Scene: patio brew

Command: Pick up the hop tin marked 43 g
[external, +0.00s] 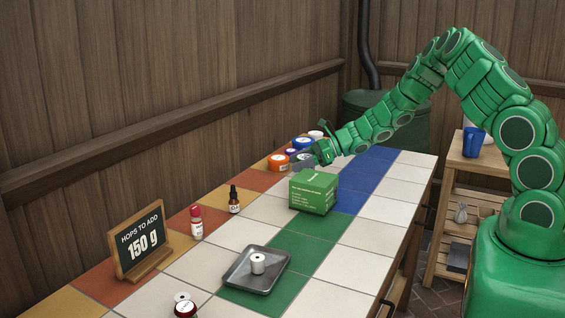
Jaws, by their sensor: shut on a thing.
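Several small round tins stand in a cluster at the far left end of the tiled counter. An orange-banded tin (279,162) is at the left, a blue tin (302,143) is behind, and a greyish tin (302,159) is in front. My gripper (322,151) is at the right side of this cluster, low over the counter. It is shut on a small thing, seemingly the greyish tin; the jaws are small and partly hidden. No weight mark on any tin is legible, so I cannot tell which is 43 g.
A green box (314,191) stands just in front of my gripper. A metal tray (256,278) holds a white cylinder. A sign (139,241) reads "HOPS TO ADD 150 g". A dropper bottle (234,200) and red-capped bottle (196,222) stand left. The right-hand tiles are clear.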

